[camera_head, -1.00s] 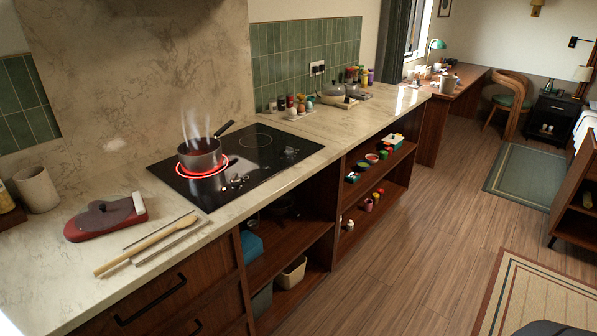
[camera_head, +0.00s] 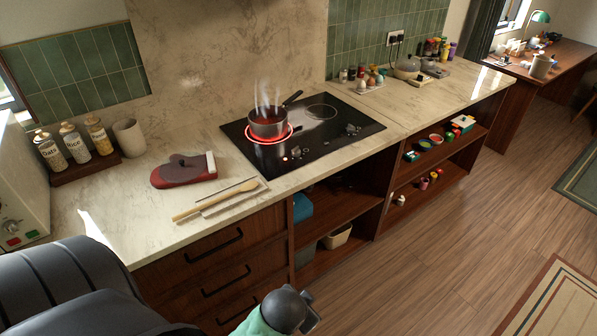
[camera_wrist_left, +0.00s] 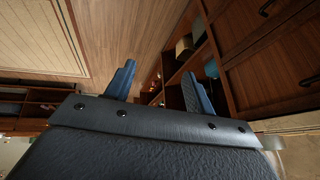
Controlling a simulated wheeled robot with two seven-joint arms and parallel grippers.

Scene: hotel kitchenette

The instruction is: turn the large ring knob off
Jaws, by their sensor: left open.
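In the head view the black cooktop (camera_head: 240,133) is set into the counter. A steaming pot (camera_head: 268,124) stands over a ring that glows red (camera_head: 292,130). Small control knobs (camera_head: 296,151) sit along the cooktop's front part, with more (camera_head: 352,129) further right; which one is the large ring knob I cannot tell. A second ring (camera_head: 320,112) is unlit. My left gripper (camera_wrist_left: 158,85) is open and empty in the left wrist view, away from the knobs, facing floor and cabinet fronts.
Jars (camera_head: 75,143) and a beige cup (camera_head: 129,137) stand at the back left. Open shelves (camera_head: 330,205) and drawers are below the counter.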

